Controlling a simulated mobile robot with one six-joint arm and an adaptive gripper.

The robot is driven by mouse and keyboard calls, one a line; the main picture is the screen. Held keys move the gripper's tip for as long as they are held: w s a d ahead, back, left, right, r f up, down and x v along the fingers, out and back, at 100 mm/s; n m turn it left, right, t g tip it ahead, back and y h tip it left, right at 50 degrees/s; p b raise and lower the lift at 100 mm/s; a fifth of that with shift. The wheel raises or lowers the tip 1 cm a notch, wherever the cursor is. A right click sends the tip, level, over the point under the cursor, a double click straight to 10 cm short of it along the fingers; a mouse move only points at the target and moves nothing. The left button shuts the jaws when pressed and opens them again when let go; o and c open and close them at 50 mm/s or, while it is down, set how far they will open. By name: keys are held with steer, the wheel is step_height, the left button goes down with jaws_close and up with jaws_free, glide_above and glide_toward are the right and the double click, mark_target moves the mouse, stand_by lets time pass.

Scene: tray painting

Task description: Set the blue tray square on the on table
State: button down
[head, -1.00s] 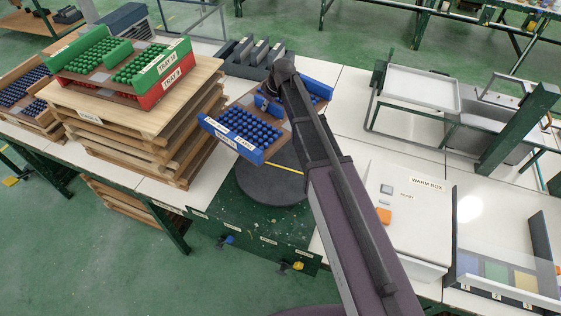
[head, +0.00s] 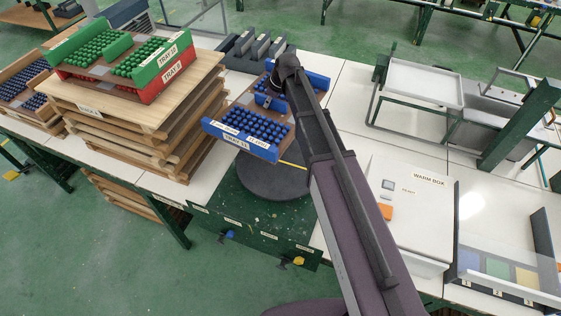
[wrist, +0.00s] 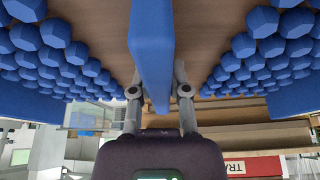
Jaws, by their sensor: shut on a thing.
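The blue tray (head: 232,137) holds several rows of blue pieces on a brown base, with blue end walls. It is in the air over the dark round turntable (head: 268,184), apart from it and covering its far part in the head view. A short yellow line shows on the turntable. My gripper (wrist: 158,95) is shut on the tray's blue central rib (wrist: 150,45), seen close in the wrist view with blue pieces on both sides. In the head view my arm hides part of the tray's right side.
Wooden pallets (head: 150,118) are stacked left of the turntable, bearing a green tray (head: 160,65) on a red tray (head: 155,88). A white warm box (head: 405,215) stands at the right. Dark upright holders (head: 255,50) stand behind the blue tray.

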mark_target(271, 113)
steer(key=s+n, duration=0.1)
steer(key=s+f+n+g+b, duration=0.1)
steer(key=n, duration=0.1)
steer(key=s+d+f+n+g, duration=0.1)
steer(key=n, duration=0.1)
steer(key=shift+s+y+b, duration=0.1)
steer(key=shift+y+b, duration=0.2)
steer(key=shift+b, duration=0.05)
steer(key=s+n, duration=0.1)
steer(key=s+f+n+g+b, duration=0.1)
steer(key=n, duration=0.1)
steer(key=s+n, duration=0.1)
steer(key=n, duration=0.1)
steer(key=shift+d+f+g, duration=0.15)
steer(key=shift+d+g, duration=0.25)
steer(key=s+n, duration=0.1)
steer(key=s+f+n+g+h+b, duration=0.1)
steer(key=n, duration=0.1)
steer(key=d+n, duration=0.1)
steer(key=shift+s+f+n+b, duration=0.2)
steer(key=shift+s+n+b, duration=0.2)
steer(key=s+n, duration=0.1)
steer(key=s+n+g+h, duration=0.1)
steer(key=n, duration=0.1)
steer(key=d+f+n+h+b, duration=0.1)
steer(key=n, duration=0.1)
steer(key=shift+s+f+g, duration=0.1)
steer(key=shift+s+g, duration=0.2)
steer(key=shift+s, duration=0.1)
steer(key=shift+f, duration=0.15)
